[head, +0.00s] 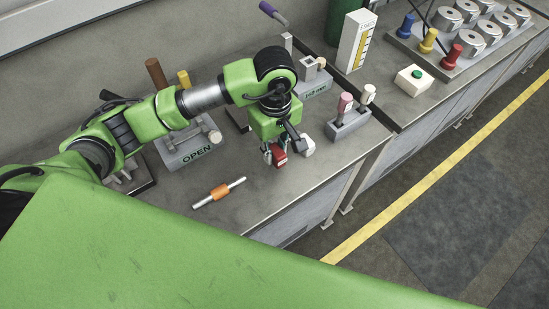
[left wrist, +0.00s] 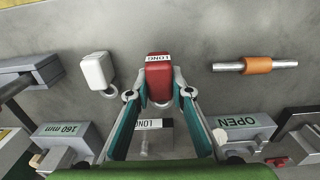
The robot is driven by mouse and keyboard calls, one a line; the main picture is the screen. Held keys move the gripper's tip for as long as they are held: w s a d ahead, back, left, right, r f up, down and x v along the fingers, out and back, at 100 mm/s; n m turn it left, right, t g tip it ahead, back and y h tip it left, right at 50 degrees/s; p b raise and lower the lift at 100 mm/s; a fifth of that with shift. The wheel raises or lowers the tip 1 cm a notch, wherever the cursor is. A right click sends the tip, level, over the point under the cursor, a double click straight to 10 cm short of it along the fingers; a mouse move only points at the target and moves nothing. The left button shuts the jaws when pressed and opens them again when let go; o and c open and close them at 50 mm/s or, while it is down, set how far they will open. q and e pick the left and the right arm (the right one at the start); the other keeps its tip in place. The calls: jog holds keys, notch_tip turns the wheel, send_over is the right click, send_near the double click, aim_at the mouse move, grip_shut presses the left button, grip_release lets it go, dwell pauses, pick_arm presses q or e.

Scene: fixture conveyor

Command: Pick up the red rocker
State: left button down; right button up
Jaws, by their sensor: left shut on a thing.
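The red rocker (head: 281,159) is between the fingers of my left gripper (head: 274,152), above the bench near its front edge. In the left wrist view the red rocker (left wrist: 158,82) has a white label reading LONG at its far end. Both fingertips of the left gripper (left wrist: 159,96) press on its sides, so the gripper is shut on it. I cannot tell whether the rocker touches the bench. A white rocker-like piece (head: 308,146) lies just right of it, apart from the gripper. My right gripper is not in view.
A rod with an orange sleeve (head: 220,191) lies on the bench, left of the gripper. A grey fixture marked OPEN (head: 190,150) stands behind it. A holder with pink and white pegs (head: 348,122) stands to the right. The bench front is mostly clear.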

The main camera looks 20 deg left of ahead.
pick_arm(q)
jog(key=s+d+r+b, duration=0.3)
jog(key=s+d+r, duration=0.3)
jog(key=s+r, duration=0.3)
jog(key=shift+s+d, duration=0.15)
jog(key=shift+s, duration=1.45)
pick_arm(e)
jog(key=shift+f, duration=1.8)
pick_arm(q)
jog(key=shift+w, duration=0.1)
